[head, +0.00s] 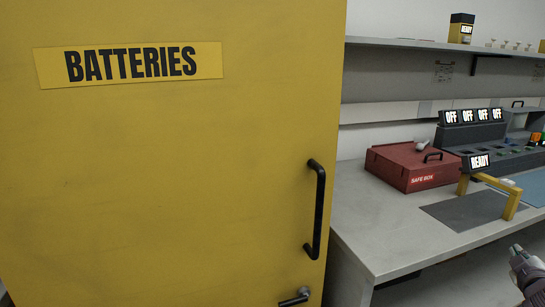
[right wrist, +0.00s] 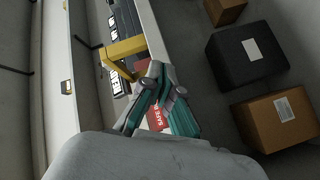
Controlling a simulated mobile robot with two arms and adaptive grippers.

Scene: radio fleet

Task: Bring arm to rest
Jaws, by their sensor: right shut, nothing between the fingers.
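My right gripper (head: 516,251) shows at the lower right of the head view, in front of the workbench (head: 385,235) and below its top. Its fingers are shut with nothing between them. In the right wrist view the gripper (right wrist: 157,72) reaches up the middle, with a yellow bracket (right wrist: 122,48) beyond its tips. Most of the right arm is outside the head view. My left gripper is in neither view.
A yellow BATTERIES cabinet door (head: 170,180) fills the left. A red safe box (head: 400,165), a yellow frame (head: 512,203) and a charger console (head: 480,135) stand on the bench. In the wrist view, a black box (right wrist: 247,55) and cardboard boxes (right wrist: 280,120) sit at right.

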